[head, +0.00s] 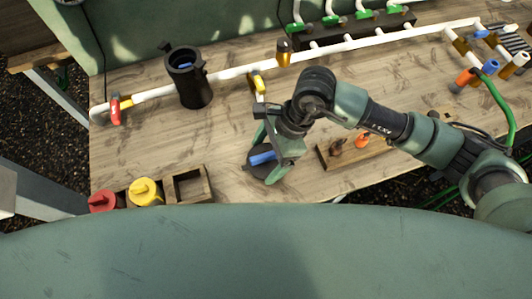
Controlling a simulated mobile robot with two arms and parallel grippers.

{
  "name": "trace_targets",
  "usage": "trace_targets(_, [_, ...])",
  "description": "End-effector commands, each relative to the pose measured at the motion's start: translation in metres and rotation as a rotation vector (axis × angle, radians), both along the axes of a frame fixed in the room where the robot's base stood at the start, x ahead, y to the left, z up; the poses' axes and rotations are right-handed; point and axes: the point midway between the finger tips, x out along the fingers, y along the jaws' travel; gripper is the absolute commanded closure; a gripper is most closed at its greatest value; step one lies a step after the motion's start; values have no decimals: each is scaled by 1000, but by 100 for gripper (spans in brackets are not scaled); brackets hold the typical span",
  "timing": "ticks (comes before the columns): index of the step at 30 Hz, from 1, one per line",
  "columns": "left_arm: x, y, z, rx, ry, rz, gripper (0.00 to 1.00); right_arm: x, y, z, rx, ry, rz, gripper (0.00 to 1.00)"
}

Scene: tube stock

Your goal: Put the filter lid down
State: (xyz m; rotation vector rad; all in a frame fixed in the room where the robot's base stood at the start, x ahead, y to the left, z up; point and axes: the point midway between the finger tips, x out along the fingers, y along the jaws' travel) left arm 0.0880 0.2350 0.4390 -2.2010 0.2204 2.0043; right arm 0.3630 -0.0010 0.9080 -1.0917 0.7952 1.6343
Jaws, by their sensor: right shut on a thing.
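The filter lid (258,170) is a dark disc with a blue grip bar (263,158) on top. It is at the near middle of the wooden table (225,145), and I cannot tell whether it touches the table or is just above it. My right gripper (268,168) points down and is shut on the lid; its green fingers partly hide it. The black filter housing (190,88) stands upright at the left back, open at the top with something blue inside. My left gripper is not in view.
A white pipe (225,73) with a red-handled valve (115,110) runs across the back. Red (103,201) and yellow (145,191) caps and an empty wooden box (188,185) line the front left edge. Table left of the lid is clear.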

Motion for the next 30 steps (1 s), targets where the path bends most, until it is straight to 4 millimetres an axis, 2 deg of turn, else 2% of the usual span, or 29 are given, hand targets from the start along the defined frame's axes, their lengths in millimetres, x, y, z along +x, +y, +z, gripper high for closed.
trace_targets(12, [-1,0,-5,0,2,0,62,0,0,-8,1,-1,1,57])
trace_targets(13, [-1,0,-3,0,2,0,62,0,0,-7,1,-2,1,5])
trace_targets(14, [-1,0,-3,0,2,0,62,0,0,-6,0,-1,2,0])
trace_targets(23, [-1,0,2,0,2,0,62,0,0,-3,0,0,1,0])
trace_targets(25, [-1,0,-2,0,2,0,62,2,-2,0,1,-4,0,0])
trace_targets(30, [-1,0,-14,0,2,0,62,7,-14,28,1,-8,0,0])
